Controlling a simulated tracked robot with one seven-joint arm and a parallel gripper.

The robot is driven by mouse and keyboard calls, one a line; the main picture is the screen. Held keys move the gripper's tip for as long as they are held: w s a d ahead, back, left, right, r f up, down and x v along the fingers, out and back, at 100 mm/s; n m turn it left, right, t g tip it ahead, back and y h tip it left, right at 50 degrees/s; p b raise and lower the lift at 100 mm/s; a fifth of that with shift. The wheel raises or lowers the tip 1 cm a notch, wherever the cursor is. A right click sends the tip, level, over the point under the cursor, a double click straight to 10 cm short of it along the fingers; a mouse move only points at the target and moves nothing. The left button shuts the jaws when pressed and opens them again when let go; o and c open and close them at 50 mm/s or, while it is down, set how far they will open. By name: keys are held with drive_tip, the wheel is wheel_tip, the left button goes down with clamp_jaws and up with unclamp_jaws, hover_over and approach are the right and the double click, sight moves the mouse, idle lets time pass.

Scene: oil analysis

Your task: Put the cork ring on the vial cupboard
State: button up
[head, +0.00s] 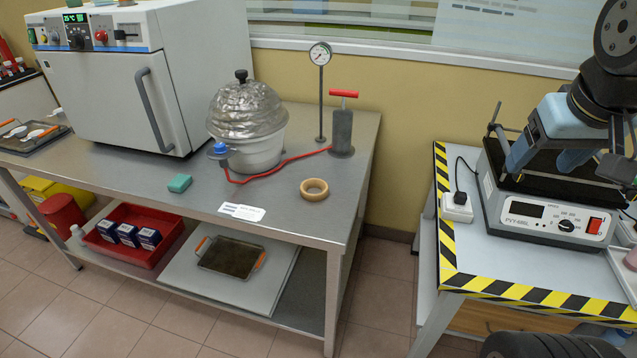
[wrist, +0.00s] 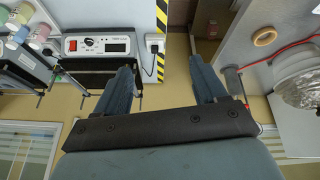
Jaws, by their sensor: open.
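The cork ring (head: 314,189) is a tan ring lying flat on the steel bench, near its right end. It also shows at the upper right of the wrist view (wrist: 265,37). My gripper (wrist: 160,66) is open, with nothing between its two fingers. In the head view it is at the far right, over the shaker, well apart from the ring. A large white cabinet (head: 103,105) with a grey handle and a control panel stands on the left of the bench. I cannot tell whether it is the vial cupboard. Its top is partly cut off by the frame.
A foil-domed pot (head: 250,150), a hand pump (head: 342,130) and a gauge (head: 320,60) stand behind the ring, with a red hose. A green block (head: 180,183) and a white label (head: 241,211) lie nearby. The shaker (head: 545,215) stands on a hazard-taped table across a gap.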

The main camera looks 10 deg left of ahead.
drive_tip(key=o, duration=0.4)
drive_tip(key=w+n, duration=0.1)
drive_tip(key=w+a+f+n+g+h, duration=0.1)
drive_tip(key=w, duration=0.1)
drive_tip(key=w+a+f+n, duration=0.1)
drive_tip(key=shift+w+f+n+g+h, duration=0.1)
drive_tip(key=shift+w+n+g+h, duration=0.1)
drive_tip(key=shift+n+g+h, duration=0.15)
drive_tip(key=shift+o, duration=0.5)
drive_tip(key=w+a+f+n+h, duration=0.2)
drive_tip(key=w+a+f+n, duration=0.1)
drive_tip(key=w+a+n, duration=0.2)
drive_tip(key=shift+w, duration=0.25)
drive_tip(key=n+t+h, duration=0.1)
drive_tip(key=n+t, duration=0.8)
drive_tip(key=n, duration=1.2)
approach(311, 190)
drive_tip(key=v, duration=0.3)
drive_tip(key=shift+s+r, duration=0.1)
drive_tip(key=shift+r, duration=0.05)
drive_tip(key=shift+w+n+t, duration=0.2)
drive_tip(key=shift+n+t, duration=0.05)
drive_tip(key=x, duration=0.8)
drive_tip(key=shift+f, duration=0.25)
drive_tip(key=shift+x, duration=2.55)
